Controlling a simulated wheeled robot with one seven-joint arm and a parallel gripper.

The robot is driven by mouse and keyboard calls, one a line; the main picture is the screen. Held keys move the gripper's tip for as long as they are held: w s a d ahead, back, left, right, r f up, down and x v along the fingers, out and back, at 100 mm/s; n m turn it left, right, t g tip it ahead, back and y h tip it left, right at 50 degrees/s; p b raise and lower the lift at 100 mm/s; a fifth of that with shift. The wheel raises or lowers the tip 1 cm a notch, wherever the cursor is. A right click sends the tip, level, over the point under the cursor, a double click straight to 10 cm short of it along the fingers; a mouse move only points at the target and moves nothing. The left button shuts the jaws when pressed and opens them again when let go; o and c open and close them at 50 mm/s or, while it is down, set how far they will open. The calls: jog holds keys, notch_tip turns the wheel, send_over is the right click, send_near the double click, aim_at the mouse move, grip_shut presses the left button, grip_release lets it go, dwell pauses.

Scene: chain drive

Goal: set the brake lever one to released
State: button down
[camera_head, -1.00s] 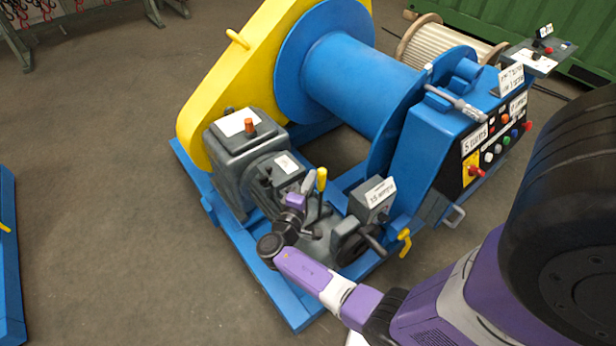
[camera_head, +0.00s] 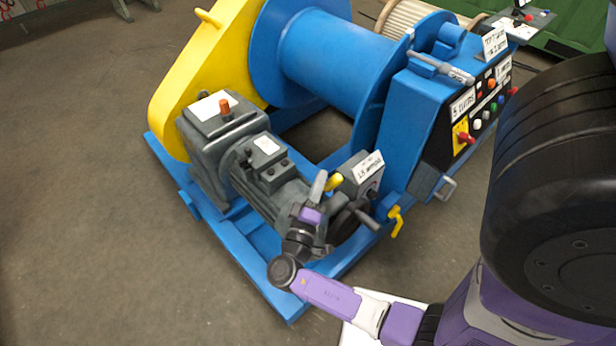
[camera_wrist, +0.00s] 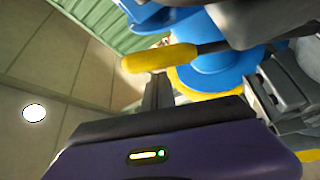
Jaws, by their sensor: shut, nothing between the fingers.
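A lever with a yellow grip (camera_head: 333,183) stands at the near end of the grey motor and leans right in the head view; I take it as the brake lever. In the wrist view its yellow grip (camera_wrist: 158,58) lies across the upper middle, on a dark shaft. My gripper (camera_head: 318,187) is shut and empty, right beside the grip on its left. In the wrist view my gripper's fingers (camera_wrist: 158,92) point at the grip from below; I cannot tell whether they touch it. The lever's foot is hidden behind my wrist.
The grey motor (camera_head: 265,150) and blue frame (camera_head: 255,265) lie close around my wrist. A small grey labelled box (camera_head: 362,176) stands just right of the lever. A yellow handle (camera_head: 396,222) and control panel (camera_head: 480,115) are farther right. Floor at left is clear.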

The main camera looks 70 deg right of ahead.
aim_at(334, 188)
jog(key=shift+s+a+f+m+g+h+b, duration=0.15)
jog(key=shift+s+a+f+m+b, duration=0.15)
jog(key=shift+s+b, duration=0.2)
jog(key=shift+s+a+f+m+g+h+b, duration=0.1)
jog(key=shift+s+a+f+m+b, duration=0.2)
jog(key=shift+s+b, duration=0.2)
jog(key=shift+s+a+f+m+g+h+b, duration=0.15)
jog(key=shift+s+a+f+m+b, duration=0.15)
jog(key=shift+s+b, duration=0.15)
jog(key=shift+s+f, duration=0.1)
jog(key=shift+s, duration=0.25)
jog(key=w+d+r, duration=0.1)
jog(key=w+r, duration=0.2)
jog(key=w, duration=0.2)
jog(key=v, duration=1)
jog(key=shift+s+b, duration=0.25)
jog(key=shift+b, duration=0.15)
jog(key=shift+w+t, duration=0.15)
jog(key=shift+t, duration=0.25)
